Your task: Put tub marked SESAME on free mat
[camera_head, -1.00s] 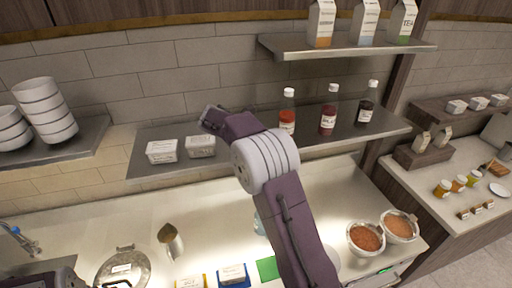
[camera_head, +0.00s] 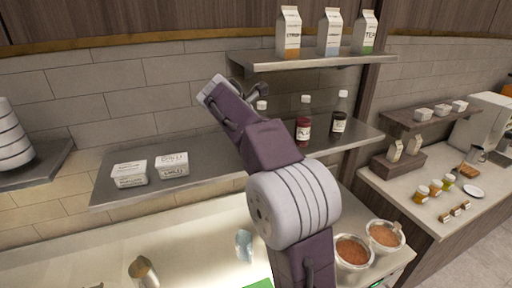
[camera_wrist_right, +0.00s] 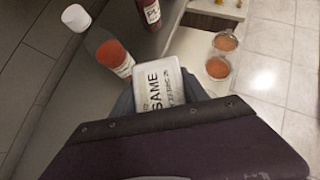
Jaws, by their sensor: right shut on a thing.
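In the right wrist view, a white tub (camera_wrist_right: 162,84) with dark lettering, "SAME" readable, sits between the fingers of my right gripper (camera_wrist_right: 160,98), which is shut on it. In the head view my right gripper (camera_head: 254,92) is partly hidden behind my purple arm, at the shelf with the bottles; the tub cannot be made out there. A green mat (camera_head: 260,284) shows only as a strip at the bottom edge, on the lit counter. What lies on its hidden part cannot be seen. My left gripper is not in view.
Cartons (camera_head: 330,35) stand on the shelf above. Bowls (camera_head: 352,252) stand on the counter.

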